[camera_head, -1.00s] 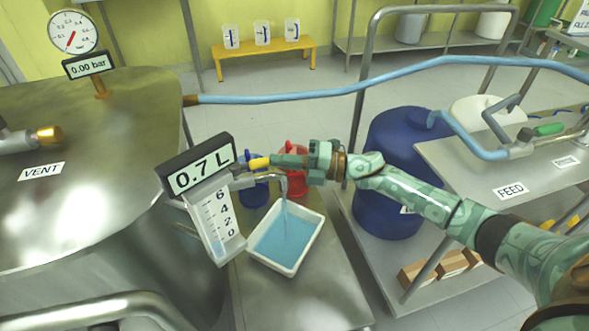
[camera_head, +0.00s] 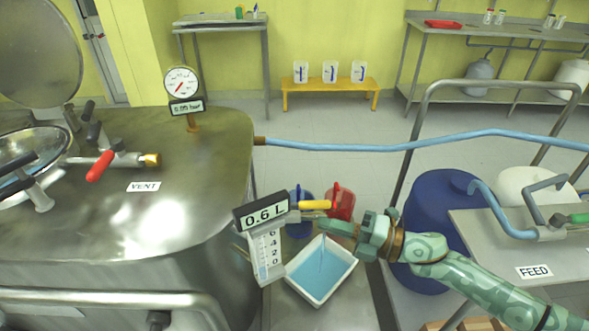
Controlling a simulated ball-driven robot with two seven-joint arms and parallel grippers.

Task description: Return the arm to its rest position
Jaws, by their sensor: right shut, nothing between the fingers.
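My right arm (camera_head: 470,278), green and patterned, comes in from the lower right. Its right gripper (camera_head: 328,224) is shut and empty. The fingertips are just below and right of the yellow valve handle (camera_head: 315,204) in the picture; they look apart from it. The handle is beside the 0.6 L display (camera_head: 266,216) and the graduated level gauge (camera_head: 267,255). A thin stream falls into the white tray (camera_head: 345,275), which holds blue liquid. My left gripper is not in view.
The steel reactor (camera_head: 200,225) fills the left, with a pressure gauge (camera_head: 181,83) and vent valve (camera_head: 125,158). Red (camera_head: 342,200) and blue (camera_head: 297,225) jugs stand behind the tray. A light-blue hose (camera_head: 400,146) crosses behind my gripper; a blue drum (camera_head: 430,205) stands at right.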

